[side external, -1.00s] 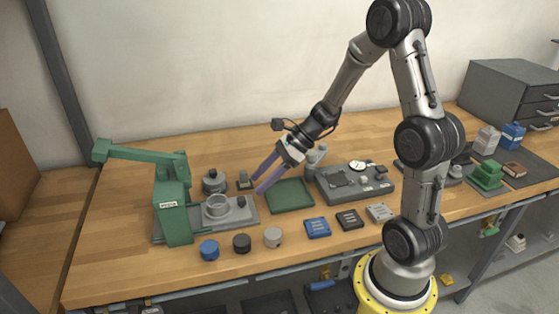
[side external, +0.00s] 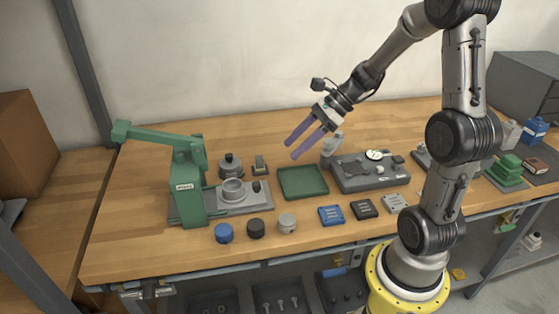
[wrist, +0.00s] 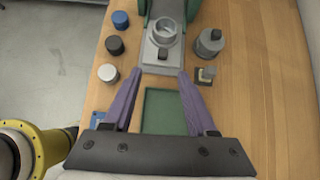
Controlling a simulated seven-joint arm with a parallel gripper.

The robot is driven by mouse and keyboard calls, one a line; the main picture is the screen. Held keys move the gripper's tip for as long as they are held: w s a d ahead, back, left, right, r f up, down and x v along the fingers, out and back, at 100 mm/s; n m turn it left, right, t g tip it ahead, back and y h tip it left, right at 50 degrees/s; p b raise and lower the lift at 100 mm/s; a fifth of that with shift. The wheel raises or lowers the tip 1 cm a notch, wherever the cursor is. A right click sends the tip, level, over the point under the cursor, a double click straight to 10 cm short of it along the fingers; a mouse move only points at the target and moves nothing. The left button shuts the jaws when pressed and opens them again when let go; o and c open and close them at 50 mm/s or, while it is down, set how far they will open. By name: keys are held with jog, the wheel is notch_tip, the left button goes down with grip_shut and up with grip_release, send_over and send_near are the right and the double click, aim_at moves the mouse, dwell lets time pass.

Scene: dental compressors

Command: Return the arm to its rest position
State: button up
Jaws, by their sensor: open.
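My gripper (side external: 297,146) has two long purple fingers, apart and with nothing between them. In the side external view it hangs in the air above the bench, over the back of the green tray (side external: 303,194). My arm slopes up and to the right from it. In the wrist view my gripper (wrist: 155,72) points toward the green press, and the green tray (wrist: 165,108) shows below, between the fingers. The tray looks empty.
A green press (side external: 186,185) with a grey base and ring stands at left. Blue, black and grey caps (side external: 255,228) line the front. Blue, black and grey blocks (side external: 331,215) lie front right. A grey fixture plate (side external: 369,172) sits right of the tray. The back of the bench is mostly clear.

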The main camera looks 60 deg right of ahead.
jog(key=s+a+r+n+g+h, duration=0.1)
jog(key=s+a+r+n, duration=0.3)
jog(key=a+n, duration=0.25)
jog(key=s+a+r+n+g, duration=0.1)
jog(key=s+a+r+n, duration=0.35)
jog(key=a, duration=0.35)
jog(key=s+d+f+n+h, duration=0.1)
jog(key=s+d+n+h, duration=0.1)
jog(key=s+n, duration=0.2)
jog(key=s+d+n+t+h, duration=0.1)
jog(key=s+d+n+h, duration=0.1)
jog(key=n, duration=0.9)
jog(key=shift+s+d+f+n+h, duration=0.35)
jog(key=shift+s+h, duration=0.35)
jog(key=shift+s, duration=0.45)
